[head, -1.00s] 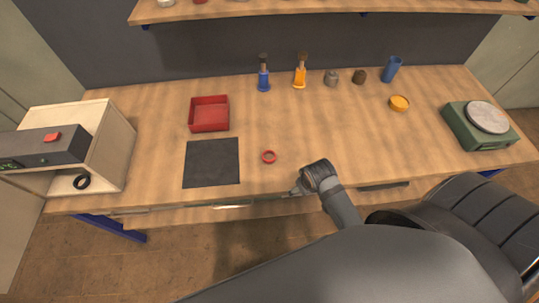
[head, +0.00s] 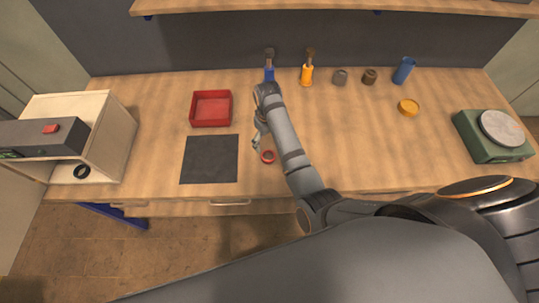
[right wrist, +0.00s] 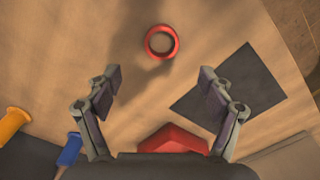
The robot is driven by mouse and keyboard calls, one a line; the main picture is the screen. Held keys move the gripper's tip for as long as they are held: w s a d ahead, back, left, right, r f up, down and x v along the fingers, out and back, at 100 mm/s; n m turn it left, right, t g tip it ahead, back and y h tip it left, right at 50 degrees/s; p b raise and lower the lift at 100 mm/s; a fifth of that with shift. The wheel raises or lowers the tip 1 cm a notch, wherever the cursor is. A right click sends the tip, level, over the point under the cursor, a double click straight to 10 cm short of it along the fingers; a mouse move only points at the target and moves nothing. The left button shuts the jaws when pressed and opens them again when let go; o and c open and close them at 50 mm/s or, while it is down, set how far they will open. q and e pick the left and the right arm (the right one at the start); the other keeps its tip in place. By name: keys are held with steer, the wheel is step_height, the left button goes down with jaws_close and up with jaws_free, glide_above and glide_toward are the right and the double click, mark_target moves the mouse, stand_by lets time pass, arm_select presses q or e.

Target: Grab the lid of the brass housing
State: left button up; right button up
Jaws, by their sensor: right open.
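A red ring (head: 267,162) lies flat on the workbench, right of a dark mat; it also shows in the right wrist view (right wrist: 162,57). My right gripper (head: 257,143) is above the bench close to the ring, its fingers pointing down. In the right wrist view its jaws (right wrist: 160,88) are apart with nothing between them, and the ring lies ahead of the fingertips. A shallow yellow round piece (head: 408,108) and a small brown piece (head: 370,77) stand at the back right. I cannot tell which piece is the brass housing or its lid. My left gripper is out of view.
A red tray (head: 211,122) and the dark mat (head: 210,160) are left of the gripper. Blue (head: 269,75) and orange (head: 306,77) handled tools, a grey piece (head: 340,78) and a blue cup (head: 403,71) line the back. A green scale (head: 484,148) stands right.

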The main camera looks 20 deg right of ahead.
mark_target(268, 158)
step_height(268, 158, down, 4)
steer(key=shift+s+a+r, duration=0.1)
steer(key=shift+f, duration=0.35)
step_height(268, 158, down, 5)
steer(key=shift+s+r+p, duration=0.1)
steer(key=shift+r+p, duration=0.05)
steer(key=shift+p, duration=0.55)
steer(key=c, duration=0.9)
